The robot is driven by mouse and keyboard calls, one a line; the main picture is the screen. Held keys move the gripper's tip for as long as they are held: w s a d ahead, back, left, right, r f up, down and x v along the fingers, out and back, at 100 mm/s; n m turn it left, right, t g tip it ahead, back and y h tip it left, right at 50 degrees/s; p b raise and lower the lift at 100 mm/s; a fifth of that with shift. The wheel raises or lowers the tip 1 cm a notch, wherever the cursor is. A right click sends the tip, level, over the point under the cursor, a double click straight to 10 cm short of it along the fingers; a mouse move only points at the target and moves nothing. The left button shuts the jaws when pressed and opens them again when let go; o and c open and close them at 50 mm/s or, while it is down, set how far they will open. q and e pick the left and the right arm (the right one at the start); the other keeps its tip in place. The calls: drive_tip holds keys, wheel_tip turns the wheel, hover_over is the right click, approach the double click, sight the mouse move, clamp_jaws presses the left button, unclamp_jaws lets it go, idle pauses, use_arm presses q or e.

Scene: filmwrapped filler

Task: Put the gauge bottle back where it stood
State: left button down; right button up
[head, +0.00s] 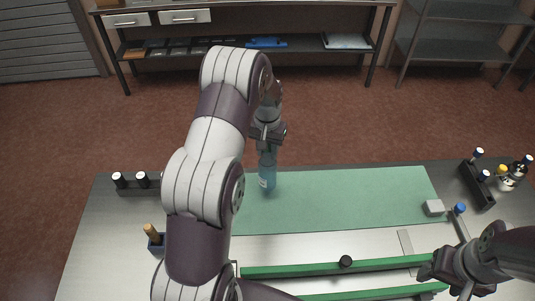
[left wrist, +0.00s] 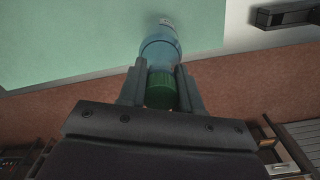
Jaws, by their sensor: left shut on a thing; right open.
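A blue translucent bottle (head: 267,172) with a small pale label is upright over the far left part of the green mat (head: 345,200). I take it for the gauge bottle. My left gripper (head: 267,142) is shut on its top end. In the left wrist view the left gripper (left wrist: 160,88) has its fingers on both sides of the green cap (left wrist: 160,92), with the bottle (left wrist: 160,45) beyond. I cannot tell whether its base touches the mat. My right gripper (head: 450,280) is open at the lower right, near the green rails.
A dark rack (head: 140,188) with black-capped items stands at the left, and a blue holder (head: 157,244) with a brown handle is nearer. Another rack (head: 477,185) with bottles is at the right. The mat's middle is clear.

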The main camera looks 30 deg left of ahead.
sight(268, 158)
use_arm(q)
drive_tip(key=f, duration=0.1)
drive_tip(key=f+p, duration=0.1)
drive_tip(key=f, duration=0.1)
drive_tip(key=shift+s+d+f+p, duration=0.15)
drive_tip(key=shift+s+d+p, duration=0.15)
drive_tip(key=shift+d+p, duration=0.1)
drive_tip(key=shift+w+a+f, duration=0.2)
drive_tip(key=shift+a+f, duration=0.05)
drive_tip(key=shift+f, duration=0.05)
drive_tip(key=c, duration=0.8)
unclamp_jaws()
drive_tip(key=shift+s, duration=0.1)
drive_tip(key=shift+d+r, duration=0.1)
drive_tip(key=shift+r, duration=0.1)
